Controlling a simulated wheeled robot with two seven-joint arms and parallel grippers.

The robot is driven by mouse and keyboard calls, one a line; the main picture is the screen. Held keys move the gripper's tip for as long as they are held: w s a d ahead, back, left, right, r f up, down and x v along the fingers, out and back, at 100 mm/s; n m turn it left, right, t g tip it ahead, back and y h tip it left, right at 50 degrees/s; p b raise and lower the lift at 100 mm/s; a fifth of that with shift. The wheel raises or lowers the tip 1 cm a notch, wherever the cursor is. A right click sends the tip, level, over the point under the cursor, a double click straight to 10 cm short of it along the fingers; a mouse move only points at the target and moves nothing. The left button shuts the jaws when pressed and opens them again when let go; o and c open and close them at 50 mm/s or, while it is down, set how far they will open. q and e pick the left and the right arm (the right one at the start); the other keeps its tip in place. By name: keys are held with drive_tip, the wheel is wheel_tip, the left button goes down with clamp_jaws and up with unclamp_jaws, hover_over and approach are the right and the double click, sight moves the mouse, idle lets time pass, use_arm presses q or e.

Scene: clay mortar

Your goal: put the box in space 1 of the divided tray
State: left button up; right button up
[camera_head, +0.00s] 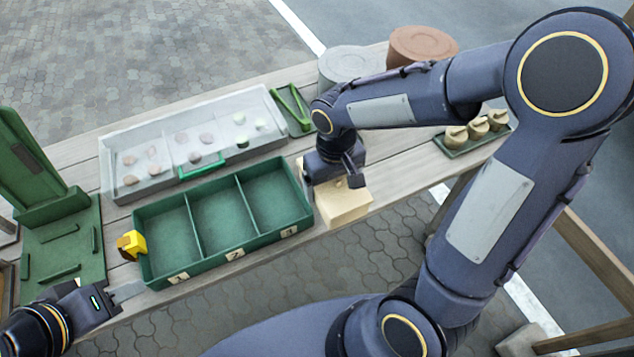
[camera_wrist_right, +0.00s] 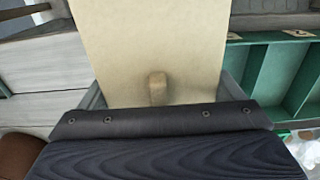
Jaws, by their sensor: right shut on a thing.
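The box (camera_head: 343,205) is pale tan and sits to the right of the divided tray, at the table's front edge. It fills the upper middle of the right wrist view (camera_wrist_right: 150,45), where a small knob (camera_wrist_right: 157,88) shows on it. My right gripper (camera_head: 335,180) is shut on the box. The divided tray (camera_head: 215,262) is green with three empty spaces in a row and number labels on its front wall. The middle label reads 2; the left one looks like 1 and the right one like 3. My left gripper (camera_head: 127,291) is empty, left of the tray's front corner.
A yellow object (camera_head: 131,245) is at the tray's left end. A grey tray (camera_head: 122,193) with several small pieces lies behind. A green stand (camera_head: 60,250) is at left. Round containers (camera_head: 347,64) and a small tray of knobbed pieces (camera_head: 478,138) are at back right.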

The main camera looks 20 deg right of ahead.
drive_tip(key=w, duration=0.1)
drive_tip(key=w+d+f, duration=0.2)
drive_tip(key=w, duration=0.1)
drive_tip(key=shift+w+p, duration=0.1)
drive_tip(key=shift+p, duration=0.25)
drive_tip(key=w+f, duration=0.1)
drive_tip(key=f, duration=0.1)
drive_tip(key=w+d+f, duration=0.1)
drive_tip(key=w+f, duration=0.1)
drive_tip(key=w+d+f, duration=0.1)
drive_tip(key=f, duration=0.1)
drive_tip(key=shift+w, duration=0.35)
wheel_tip(320, 180, down, 3)
drive_tip(key=shift+w+d+f+p, duration=0.1)
drive_tip(key=shift+w+f+p, duration=0.05)
drive_tip(key=shift+p, duration=0.15)
drive_tip(key=shift+f, duration=0.15)
drive_tip(key=o, duration=0.8)
drive_tip(key=shift+c, duration=0.2)
